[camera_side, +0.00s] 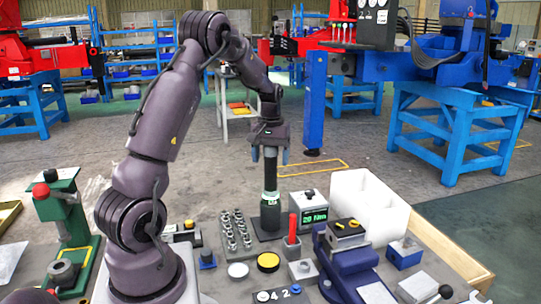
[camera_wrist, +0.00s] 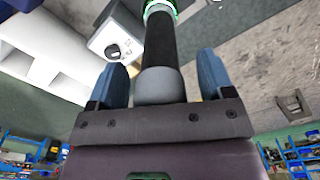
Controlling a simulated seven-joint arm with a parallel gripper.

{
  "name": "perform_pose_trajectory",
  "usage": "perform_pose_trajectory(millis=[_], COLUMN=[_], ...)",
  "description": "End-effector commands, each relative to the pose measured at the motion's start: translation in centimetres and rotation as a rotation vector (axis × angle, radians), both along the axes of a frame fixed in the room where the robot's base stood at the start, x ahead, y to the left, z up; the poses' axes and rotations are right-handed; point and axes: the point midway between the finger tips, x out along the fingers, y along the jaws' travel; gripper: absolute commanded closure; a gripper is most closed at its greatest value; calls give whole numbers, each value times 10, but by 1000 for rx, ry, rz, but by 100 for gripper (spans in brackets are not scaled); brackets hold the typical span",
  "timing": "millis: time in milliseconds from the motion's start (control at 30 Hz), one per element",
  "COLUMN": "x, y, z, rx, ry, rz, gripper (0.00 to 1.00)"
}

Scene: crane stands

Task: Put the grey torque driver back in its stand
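The torque driver (camera_side: 270,175) stands upright below my gripper, with a dark shaft, a grey upper end and a green-lit ring lower down. It also shows in the wrist view (camera_wrist: 160,45). Its lower end meets a dark grey upright holder (camera_side: 270,217) on a flat base, which looks like its stand; how deep it sits is hidden. My gripper (camera_side: 270,157) points straight down over the driver's top. In the wrist view its blue fingers (camera_wrist: 162,82) stand on either side of the grey end, with a narrow gap on each side.
Left of the stand is a rack of several metal sockets (camera_side: 235,231). To the right are a box with a green display (camera_side: 314,216), a red-handled tool (camera_side: 292,229), a white bin (camera_side: 369,203) and a blue vise (camera_side: 346,262).

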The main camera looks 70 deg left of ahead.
Motion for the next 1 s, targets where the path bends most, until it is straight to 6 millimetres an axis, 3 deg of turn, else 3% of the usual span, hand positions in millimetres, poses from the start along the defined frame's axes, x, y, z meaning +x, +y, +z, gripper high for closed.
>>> perform_pose_trajectory(millis=[433, 1000], x=[-1, 0], y=[-1, 0], z=[1, 45], rx=[-4, -2], ry=[3, 1], rz=[0, 0], gripper=[26, 26])
